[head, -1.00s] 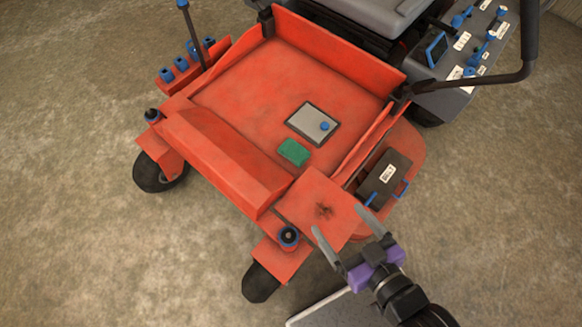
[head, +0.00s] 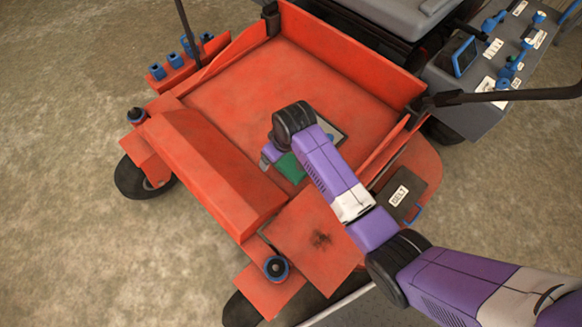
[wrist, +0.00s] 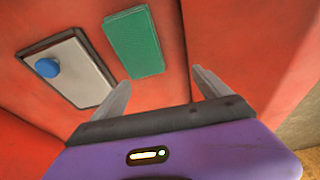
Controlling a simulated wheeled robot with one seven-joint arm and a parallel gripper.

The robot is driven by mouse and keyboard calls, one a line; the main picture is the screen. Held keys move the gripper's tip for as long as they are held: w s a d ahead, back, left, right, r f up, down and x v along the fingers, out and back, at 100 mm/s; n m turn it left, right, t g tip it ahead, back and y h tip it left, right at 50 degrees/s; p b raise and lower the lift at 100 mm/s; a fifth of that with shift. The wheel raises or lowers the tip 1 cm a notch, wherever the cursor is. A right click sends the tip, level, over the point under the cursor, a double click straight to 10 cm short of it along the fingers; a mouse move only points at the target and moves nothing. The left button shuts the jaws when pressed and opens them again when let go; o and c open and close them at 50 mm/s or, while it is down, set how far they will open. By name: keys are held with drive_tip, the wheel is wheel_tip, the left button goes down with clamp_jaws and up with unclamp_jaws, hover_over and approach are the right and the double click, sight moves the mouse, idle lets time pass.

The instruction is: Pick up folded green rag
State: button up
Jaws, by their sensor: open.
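The folded green rag (head: 290,168) lies flat on the red deck of the mower, partly hidden by my arm in the head view. In the wrist view the rag (wrist: 133,42) shows whole, a green rectangle beyond my fingertips and roughly between them. My gripper (wrist: 160,88) is open and empty, its two grey fingers apart on the near side of the rag. They do not appear to touch it. In the head view the fingers are mostly hidden behind my wrist.
A grey plate with a blue knob (wrist: 72,66) lies left of the rag in the wrist view. The deck (head: 235,95) has a raised red ledge (head: 205,165) in front. A dark box labelled BELT (head: 403,193) sits to the right. A black lever (head: 500,97) reaches in from the right.

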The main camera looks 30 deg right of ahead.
sight(288, 162)
drive_tip(key=d+r+g, duration=0.2)
drive_tip(key=d, duration=0.1)
drive_tip(key=shift+s+n+g+h, duration=0.1)
drive_tip(key=shift+n+g+h, duration=0.2)
drive_tip(key=shift+g+h, duration=0.1)
drive_tip(key=shift+s, duration=0.1)
drive_tip(key=f+b, duration=0.1)
drive_tip(key=f, duration=0.1)
drive_tip(key=f+b, duration=0.1)
drive_tip(key=f, duration=0.4)
drive_tip(key=shift+s+f+b, duration=0.25)
drive_tip(key=shift+s+b, duration=0.05)
drive_tip(key=shift+b, duration=0.1)
drive_tip(key=c, duration=1.5)
